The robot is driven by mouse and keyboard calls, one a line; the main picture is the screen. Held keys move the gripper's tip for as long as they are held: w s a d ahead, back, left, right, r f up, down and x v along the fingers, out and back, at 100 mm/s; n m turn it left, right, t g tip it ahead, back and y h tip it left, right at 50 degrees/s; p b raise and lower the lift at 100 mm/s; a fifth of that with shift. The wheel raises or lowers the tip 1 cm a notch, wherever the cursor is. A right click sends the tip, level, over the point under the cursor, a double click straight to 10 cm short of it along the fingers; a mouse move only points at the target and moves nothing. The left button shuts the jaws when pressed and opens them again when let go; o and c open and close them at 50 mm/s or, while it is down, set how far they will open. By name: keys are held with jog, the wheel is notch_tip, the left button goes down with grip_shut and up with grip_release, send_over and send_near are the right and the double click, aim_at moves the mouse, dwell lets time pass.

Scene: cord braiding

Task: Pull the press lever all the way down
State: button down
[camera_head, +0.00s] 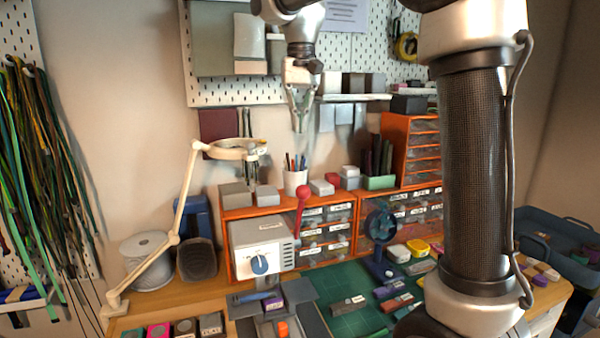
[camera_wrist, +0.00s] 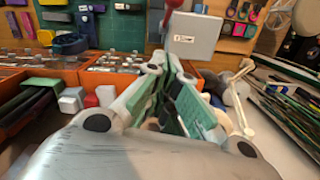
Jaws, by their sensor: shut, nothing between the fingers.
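The press is a white-grey box (camera_head: 262,240) with a blue dial, on the bench at centre left. Its red lever (camera_head: 299,222) rises upright along the box's right side, ending in a red ball knob (camera_head: 304,192). In the wrist view the press top (camera_wrist: 205,34) is at the upper middle, with the red knob (camera_wrist: 174,4) at the top edge. My gripper (camera_head: 300,128) points down, high above the knob and apart from it. Its fingers are shut and empty; in the wrist view the gripper (camera_wrist: 172,62) covers the middle.
An orange drawer unit (camera_head: 361,212) stands behind and right of the press, with a white pen cup (camera_head: 295,182) on top. A jointed lamp (camera_head: 182,200) stands at left. A green mat (camera_head: 345,285) with small blocks lies in front. A small blue fan (camera_head: 381,228) stands right.

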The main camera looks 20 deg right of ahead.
jog(key=s+a+f, duration=0.1)
jog(key=s+f, duration=0.3)
jog(key=f, duration=0.6)
jog(key=shift+s+f, duration=0.2)
jog(key=shift+f, duration=0.15)
jog(key=shift+a, duration=0.1)
